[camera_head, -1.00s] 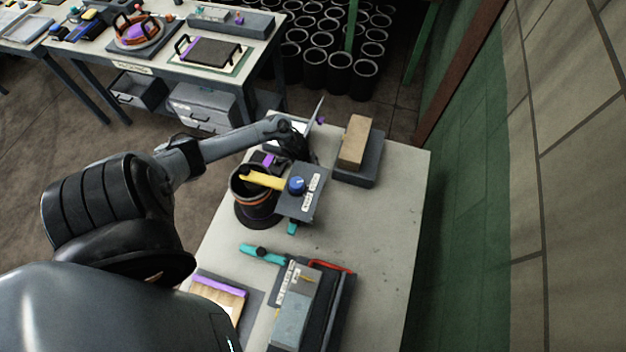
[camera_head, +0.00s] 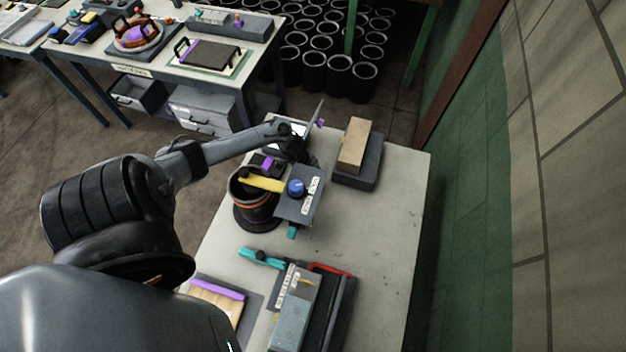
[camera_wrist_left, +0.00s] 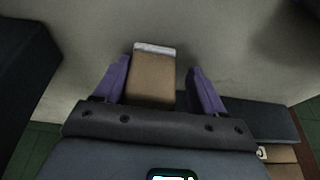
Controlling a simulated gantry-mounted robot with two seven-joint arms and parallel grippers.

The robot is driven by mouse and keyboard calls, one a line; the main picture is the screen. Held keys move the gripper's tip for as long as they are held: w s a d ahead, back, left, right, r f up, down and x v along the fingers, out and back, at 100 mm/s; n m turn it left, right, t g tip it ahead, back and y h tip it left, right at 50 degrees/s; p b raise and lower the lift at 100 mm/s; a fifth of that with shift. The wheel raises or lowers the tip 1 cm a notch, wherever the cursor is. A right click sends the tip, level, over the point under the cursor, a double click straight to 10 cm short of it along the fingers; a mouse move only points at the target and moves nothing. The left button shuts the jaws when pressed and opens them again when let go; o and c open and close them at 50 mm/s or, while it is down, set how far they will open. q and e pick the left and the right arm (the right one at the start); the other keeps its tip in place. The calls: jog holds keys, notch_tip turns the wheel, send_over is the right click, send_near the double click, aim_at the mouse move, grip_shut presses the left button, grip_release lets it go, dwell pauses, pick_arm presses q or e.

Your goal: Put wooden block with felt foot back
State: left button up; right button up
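In the left wrist view a brown block (camera_wrist_left: 152,82) with a pale strip across its far end, like a felt foot, lies between the two purple fingers of my left gripper (camera_wrist_left: 160,82). A clear gap shows at the right finger and a narrower one at the left, so the gripper looks open. The block's near end is hidden behind the gripper body. In the head view my left gripper (camera_head: 295,143) is at the table's far left, behind the dark pot; its fingers are mostly hidden. A tan block (camera_head: 354,144) lies on a dark grey base (camera_head: 371,172) to its right.
A dark pot (camera_head: 253,215) with a yellow handle (camera_head: 262,184) and a grey panel with a blue knob (camera_head: 296,188) stand just in front of my left gripper. A grey toolbox-like unit (camera_head: 292,318) is at the front. The table's right side is clear.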

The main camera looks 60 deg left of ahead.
pick_arm(q)
jog(key=shift+s+d+f, duration=0.25)
jog(key=shift+s+f, duration=0.15)
jog(key=shift+s, duration=0.05)
jog(key=shift+d+r+p, duration=0.15)
jog(key=shift+r+p, duration=0.2)
jog(key=shift+r, duration=0.1)
jog(key=p+v, duration=0.1)
jog(key=v, duration=1.1)
jog(key=shift+p, duration=0.4)
jog(key=shift+w+r, duration=0.15)
